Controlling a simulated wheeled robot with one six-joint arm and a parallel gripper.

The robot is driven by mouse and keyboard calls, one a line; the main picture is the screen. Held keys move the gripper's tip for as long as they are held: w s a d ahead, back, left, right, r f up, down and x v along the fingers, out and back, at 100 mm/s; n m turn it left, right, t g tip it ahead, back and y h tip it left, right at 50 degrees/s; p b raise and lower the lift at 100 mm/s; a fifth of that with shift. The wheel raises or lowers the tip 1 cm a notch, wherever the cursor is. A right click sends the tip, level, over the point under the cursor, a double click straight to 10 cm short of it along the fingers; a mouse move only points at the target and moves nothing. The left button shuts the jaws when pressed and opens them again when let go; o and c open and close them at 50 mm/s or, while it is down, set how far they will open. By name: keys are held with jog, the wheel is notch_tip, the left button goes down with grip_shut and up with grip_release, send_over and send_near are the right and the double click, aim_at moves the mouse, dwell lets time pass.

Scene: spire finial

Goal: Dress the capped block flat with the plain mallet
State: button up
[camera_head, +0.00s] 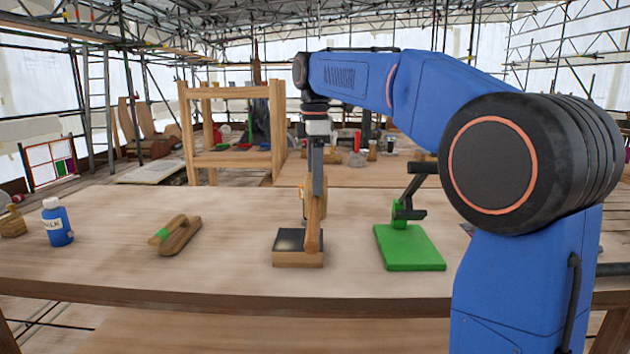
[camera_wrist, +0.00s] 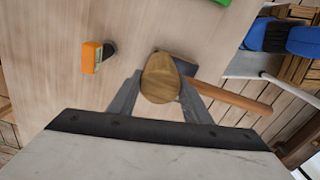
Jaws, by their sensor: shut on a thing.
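My gripper (camera_head: 317,190) is shut on the wooden mallet above the workbench. In the wrist view, the fingers (camera_wrist: 158,100) close on both sides of a rounded wooden part of the mallet (camera_wrist: 160,80), and its handle (camera_wrist: 237,96) runs off to the right. In the head view the handle (camera_head: 314,228) overlaps the right side of the capped block. The capped block (camera_head: 298,259), wooden with a dark flat top, sits on the bench. Its dark top also shows partly behind the mallet in the wrist view. I cannot tell whether mallet and block touch.
A green plate with a dark lever fixture (camera_head: 409,250) stands to the right. An orange container (camera_wrist: 92,57) stands behind the block. The bench (camera_head: 130,255) is clear between these.

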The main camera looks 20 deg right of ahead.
aim_at(315, 199)
dwell(0.3)
jog(key=s+r, duration=0.2)
jog(key=s+a+r, duration=0.1)
jog(key=r, duration=0.1)
jog(key=shift+s+a+r, duration=0.1)
jog(key=shift+s+r, duration=0.1)
jog(key=shift+s, duration=0.2)
jog(key=shift+f, duration=2.35)
jog(key=shift+f, duration=2)
jog(key=shift+c, duration=0.8)
jog(key=shift+r, duration=0.15)
